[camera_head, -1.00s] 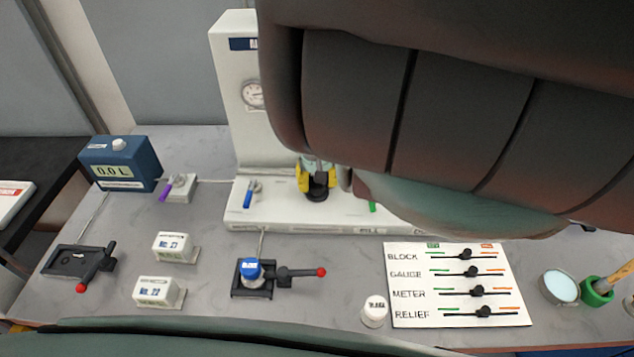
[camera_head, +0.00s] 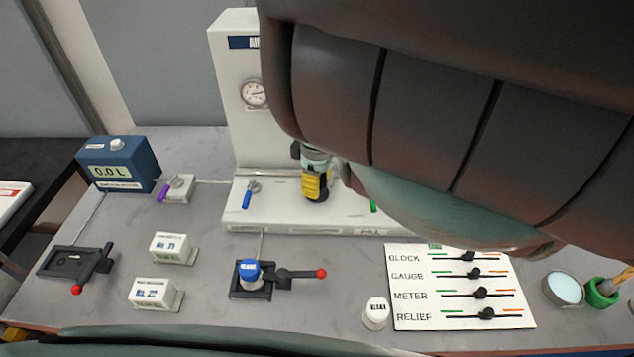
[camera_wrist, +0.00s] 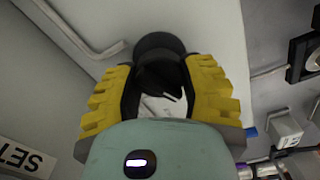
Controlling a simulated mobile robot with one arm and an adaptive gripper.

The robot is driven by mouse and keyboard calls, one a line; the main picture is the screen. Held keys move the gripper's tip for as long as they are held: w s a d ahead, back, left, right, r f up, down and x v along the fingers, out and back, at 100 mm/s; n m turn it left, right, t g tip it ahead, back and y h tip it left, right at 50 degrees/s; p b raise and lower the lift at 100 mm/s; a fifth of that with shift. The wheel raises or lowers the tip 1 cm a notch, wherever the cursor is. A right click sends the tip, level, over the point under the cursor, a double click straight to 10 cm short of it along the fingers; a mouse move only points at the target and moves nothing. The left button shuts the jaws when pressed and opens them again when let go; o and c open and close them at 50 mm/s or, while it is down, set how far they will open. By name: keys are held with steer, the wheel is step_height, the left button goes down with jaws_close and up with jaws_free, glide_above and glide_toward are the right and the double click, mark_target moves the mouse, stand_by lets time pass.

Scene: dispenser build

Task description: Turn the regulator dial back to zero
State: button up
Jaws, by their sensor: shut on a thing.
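The regulator dial (camera_wrist: 160,70) is a round black knob seen between my fingers in the wrist view. My gripper (camera_wrist: 165,90) has its two yellow pads on either side of the dial and is shut on it. In the head view my gripper (camera_head: 316,184) is at the front of the white panel, with one yellow finger facing the camera. The dial is mostly hidden there behind that finger. The dial's marking cannot be read. A round pressure gauge (camera_head: 255,93) is on the panel, its reading too small to tell.
A blue-handled valve (camera_head: 251,195) and a green handle (camera_head: 373,206) flank my gripper on the white base. A blue 0.0 L meter (camera_head: 118,165) stands at left.

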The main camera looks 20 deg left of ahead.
steer(key=shift+n, duration=1.9)
steer(key=o, duration=1.3)
steer(key=shift+c, duration=0.2)
step_height(320, 180, up, 5)
steer(key=shift+w+d+r, duration=0.1)
steer(key=shift+r, duration=0.05)
steer(key=shift+s+r+n, duration=0.2)
steer(key=shift+r+n, duration=0.1)
steer(key=shift+r, duration=0.1)
steer(key=shift+w+r, duration=0.1)
steer(key=shift+r, duration=0.6)
